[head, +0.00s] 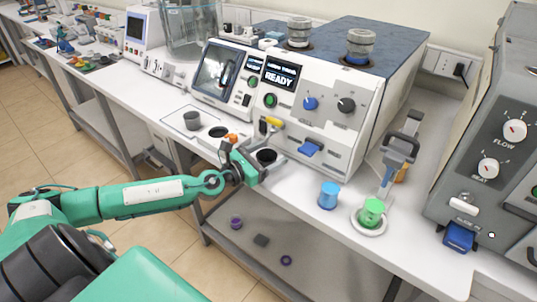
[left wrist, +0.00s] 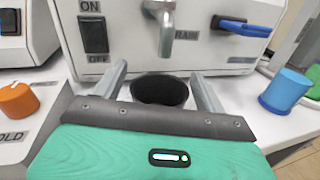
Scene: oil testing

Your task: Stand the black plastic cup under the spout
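The black plastic cup (head: 266,156) stands upright at the front of the white machine, with its dark open mouth up. In the left wrist view the cup (left wrist: 160,92) sits between the fingers of my left gripper (left wrist: 162,90), with a small gap showing at each side. My left gripper (head: 262,168) is open around it. The metal spout (left wrist: 165,32), marked DRAIN, hangs from the machine just behind and above the cup. The cup's lower part is hidden by my gripper. My right gripper is not in view.
A blue cup (head: 328,195) and a green cup (head: 372,211) on a round base stand right. A blue lever (head: 309,149) juts from the machine.

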